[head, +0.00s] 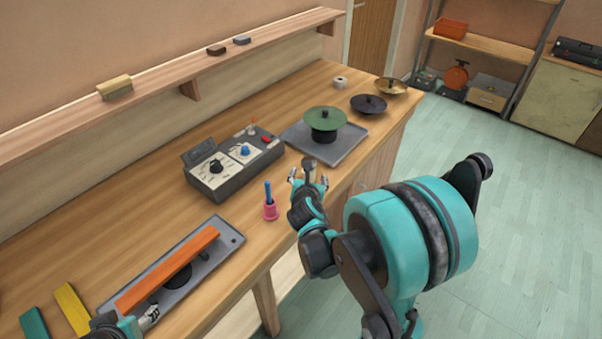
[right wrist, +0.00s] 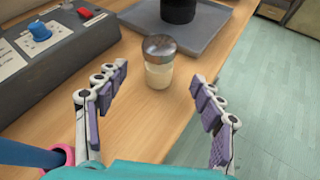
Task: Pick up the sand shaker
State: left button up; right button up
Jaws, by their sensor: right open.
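The sand shaker (right wrist: 159,63) is a small clear jar with pale sand and a metal cap. It stands upright on the wooden bench, and its cap (head: 309,163) shows just beyond my right gripper in the head view. My right gripper (head: 309,179) is open and empty. In the right wrist view its two fingers (right wrist: 160,98) lie on either side of the space in front of the jar, apart from it. My left gripper (head: 143,322) is at the bottom left by the orange bar; its fingers are mostly hidden.
A grey tray (head: 350,146) with a green disc (head: 324,120) lies behind the jar. A control box (head: 233,164) stands to the left. A pink cup (head: 270,211) with a blue handle is close to my right gripper. An orange bar (head: 168,268) lies on another tray.

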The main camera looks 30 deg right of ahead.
jog(key=shift+w+d+f+n, duration=0.2)
jog(key=shift+w+f+n, duration=0.4)
jog(key=shift+n, duration=0.5)
jog(key=b+x, duration=0.1)
jog(key=x, duration=0.1)
jog(key=shift+w+d+f, duration=0.1)
jog(key=shift+w+d, duration=0.05)
jog(key=shift+w, duration=0.1)
pick_arm(q)
jog(key=f, duration=0.1)
jog(key=f+b, duration=0.2)
jog(key=shift+s+a, duration=0.1)
jog(key=shift+s, duration=0.15)
pick_arm(e)
jog(key=x, duration=0.4)
jog(key=shift+d+f, duration=0.15)
jog(key=shift+f, duration=0.05)
pick_arm(q)
jog(key=shift+f, duration=0.15)
pick_arm(e)
jog(key=shift+w+d+f, duration=0.1)
jog(key=shift+w+d, duration=0.1)
jog(key=shift+w, duration=0.15)
jog(key=c, duration=1.4)
